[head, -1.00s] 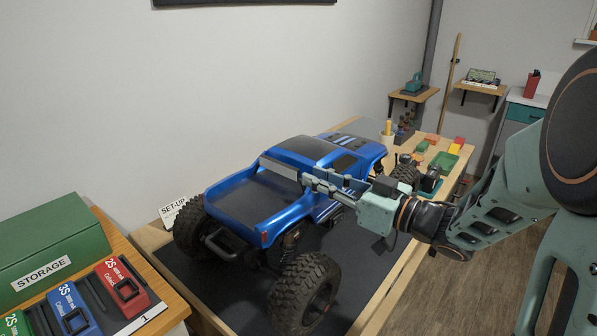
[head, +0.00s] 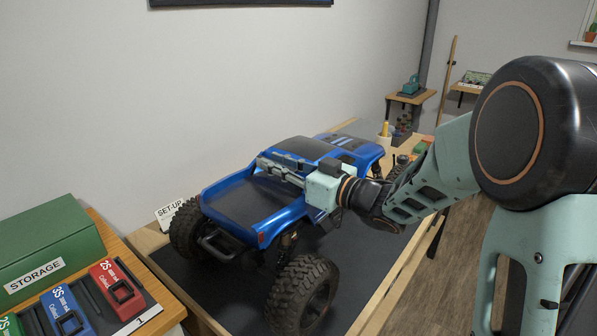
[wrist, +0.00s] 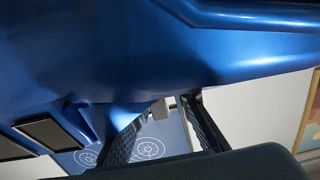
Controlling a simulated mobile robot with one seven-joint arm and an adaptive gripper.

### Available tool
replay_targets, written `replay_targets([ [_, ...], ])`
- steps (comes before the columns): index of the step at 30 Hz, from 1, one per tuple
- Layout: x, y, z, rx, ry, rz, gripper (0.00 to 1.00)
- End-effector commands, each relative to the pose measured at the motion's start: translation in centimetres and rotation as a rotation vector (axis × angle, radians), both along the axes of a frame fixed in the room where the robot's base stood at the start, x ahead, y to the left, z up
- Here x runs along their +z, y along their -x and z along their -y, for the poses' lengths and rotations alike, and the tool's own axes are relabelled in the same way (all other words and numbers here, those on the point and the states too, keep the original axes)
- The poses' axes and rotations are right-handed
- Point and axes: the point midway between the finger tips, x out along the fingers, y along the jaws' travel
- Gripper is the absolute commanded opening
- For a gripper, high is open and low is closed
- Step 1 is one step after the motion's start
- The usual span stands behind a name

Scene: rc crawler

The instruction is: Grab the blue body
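The blue body (head: 236,187) is a glossy truck shell with a dark bed, sitting over a crawler with big knobby black tires. My gripper (head: 268,164) reaches in from the right, and its fingers lie across the body between cab and bed in the head view. In the wrist view the blue body (wrist: 150,55) fills the upper part. My gripper's fingers (wrist: 163,106) stand apart there, with background showing between them. I cannot tell whether they touch the body. My gripper hides part of the cab's rear.
The crawler stands on a dark mat (head: 190,275) on a wooden bench. A green storage box (head: 45,250) and red, blue and green labelled packs stand at the left. A set-up card (head: 170,213) stands behind the rear left tire. The wall is close behind.

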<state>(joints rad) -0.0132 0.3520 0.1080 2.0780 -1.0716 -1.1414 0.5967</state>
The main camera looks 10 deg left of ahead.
Motion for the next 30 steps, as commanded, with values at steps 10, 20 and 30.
replay_targets([
  [10,0.04,-0.05,-0.01,-0.001,0.0,0.0,0.02],
  [20,0.15,-0.05,0.01,-0.001,-0.001,0.003,0.0],
  [30,0.84,-0.05,0.02,-0.001,-0.001,0.003,0.0],
])
